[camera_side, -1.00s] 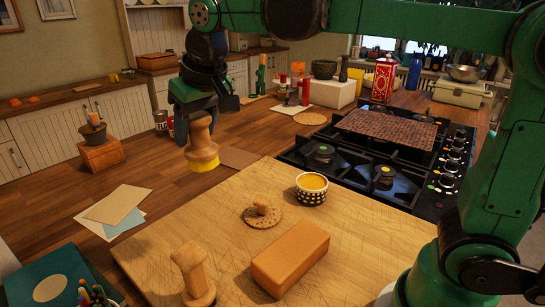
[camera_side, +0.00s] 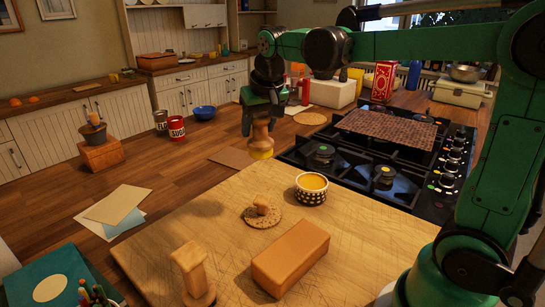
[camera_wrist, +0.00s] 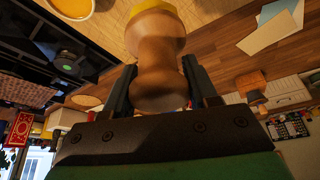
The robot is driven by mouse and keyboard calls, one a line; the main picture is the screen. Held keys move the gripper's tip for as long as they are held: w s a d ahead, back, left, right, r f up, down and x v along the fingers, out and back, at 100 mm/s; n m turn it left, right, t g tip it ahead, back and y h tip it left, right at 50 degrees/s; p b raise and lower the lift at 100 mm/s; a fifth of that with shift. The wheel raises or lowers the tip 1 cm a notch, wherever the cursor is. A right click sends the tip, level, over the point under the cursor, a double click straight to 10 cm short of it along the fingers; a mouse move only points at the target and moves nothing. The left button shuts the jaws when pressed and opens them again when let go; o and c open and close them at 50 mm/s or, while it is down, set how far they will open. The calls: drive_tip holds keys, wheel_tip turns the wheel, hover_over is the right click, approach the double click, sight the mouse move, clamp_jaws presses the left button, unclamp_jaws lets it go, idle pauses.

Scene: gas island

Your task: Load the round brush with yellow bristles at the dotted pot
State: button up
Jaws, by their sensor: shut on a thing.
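My gripper (camera_side: 262,112) is shut on the wooden handle of the round brush (camera_side: 262,135). The brush hangs upright with its yellow bristles (camera_side: 261,154) down, above the far edge of the wooden board and left of and behind the dotted pot. In the wrist view the brush (camera_wrist: 160,60) sits between the two fingers (camera_wrist: 160,92). The black-and-white dotted pot (camera_side: 311,196) stands on the board and holds yellow-orange paint. The pot is partly seen in the wrist view (camera_wrist: 72,8). Brush and pot are apart.
The wooden board (camera_side: 215,210) also bears an orange-brown block (camera_side: 290,257), a round cork piece with a small knob (camera_side: 261,213) and another wooden-handled tool (camera_side: 191,272). A black gas hob (camera_side: 350,170) lies behind and right of the pot. The board's left part is clear.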

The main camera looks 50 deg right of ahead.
drive_tip(key=s+d+f+m+g+h, duration=0.1)
drive_tip(key=s+d+f+m, duration=0.15)
drive_tip(key=d, duration=0.35)
drive_tip(key=s+d+f+m, duration=0.2)
drive_tip(key=s+d, duration=0.1)
drive_tip(key=d, duration=0.3)
drive_tip(key=shift+s+d+f, duration=0.1)
drive_tip(key=shift+d+f, duration=0.05)
drive_tip(key=shift+f, duration=2.75)
drive_tip(key=shift+f, duration=0.5)
drive_tip(key=shift+r, duration=0.15)
wheel_tip(320, 180, up, 7)
